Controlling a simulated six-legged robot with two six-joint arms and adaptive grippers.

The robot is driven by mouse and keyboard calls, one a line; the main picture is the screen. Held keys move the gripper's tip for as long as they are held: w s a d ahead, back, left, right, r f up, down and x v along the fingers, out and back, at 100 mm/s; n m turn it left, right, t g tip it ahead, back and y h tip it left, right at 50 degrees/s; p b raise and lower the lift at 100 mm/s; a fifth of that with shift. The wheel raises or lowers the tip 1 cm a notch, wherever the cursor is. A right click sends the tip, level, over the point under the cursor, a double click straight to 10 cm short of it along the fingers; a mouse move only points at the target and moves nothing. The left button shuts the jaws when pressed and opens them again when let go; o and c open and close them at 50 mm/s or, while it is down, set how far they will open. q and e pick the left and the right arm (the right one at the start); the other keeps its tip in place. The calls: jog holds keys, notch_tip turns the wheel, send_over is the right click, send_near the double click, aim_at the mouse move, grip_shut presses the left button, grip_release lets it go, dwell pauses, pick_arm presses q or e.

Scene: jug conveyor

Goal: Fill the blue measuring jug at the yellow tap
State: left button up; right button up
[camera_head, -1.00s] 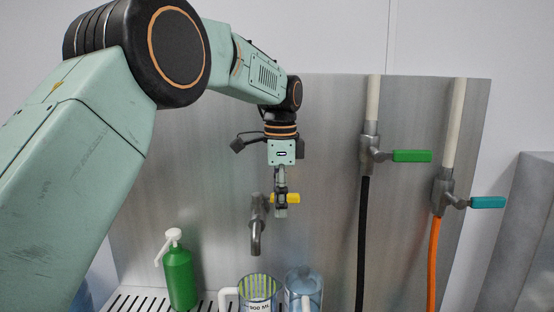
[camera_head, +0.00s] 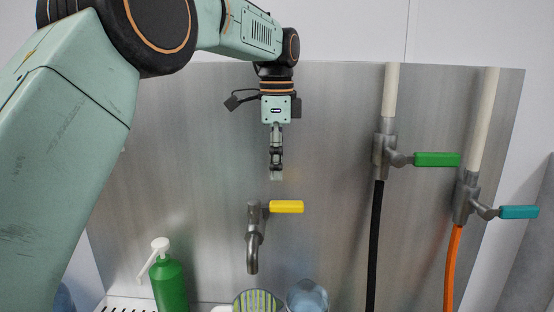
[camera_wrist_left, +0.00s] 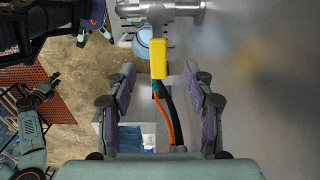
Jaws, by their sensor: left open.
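The yellow tap's lever (camera_head: 286,207) points right from the metal body, and its spout (camera_head: 252,255) hangs down. The lever also shows in the left wrist view (camera_wrist_left: 158,58). The blue measuring jug (camera_head: 307,298) is a clear bluish vessel at the bottom edge, right of the spout; its lower part is cut off. A round blue shape (camera_wrist_left: 142,45) beyond the lever in the wrist view looks like it. My left gripper (camera_head: 276,176) points down above the lever, apart from it, open and empty. Its fingers stand on either side of the lever in the wrist view.
A green-striped jug (camera_head: 257,301) stands beside the blue one, roughly below the spout. A green pump bottle (camera_head: 169,286) stands left on the slotted tray (camera_head: 125,304). Green (camera_head: 436,159) and teal (camera_head: 518,212) levers, with black and orange hoses, are at right.

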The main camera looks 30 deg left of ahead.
aim_at(276, 202)
pick_arm(q)
jog(key=shift+a+f, duration=0.15)
jog(key=shift+a, duration=0.15)
jog(key=f, duration=0.4)
jog(key=d+f, duration=0.1)
jog(key=f, duration=0.1)
jog(key=shift+s+d+f, duration=0.1)
jog(key=shift+s+f, duration=0.05)
jog(key=shift+s, duration=0.1)
jog(key=shift+a+f, duration=0.5)
jog(key=shift+f, duration=0.1)
jog(key=shift+d, duration=0.1)
jog(key=shift+d+r, duration=0.15)
jog(key=shift+d, duration=0.2)
jog(key=shift+c, duration=1.3)
jog(key=shift+w+a, duration=0.1)
jog(key=shift+a, duration=0.15)
jog(key=c, duration=0.4)
grip_shut()
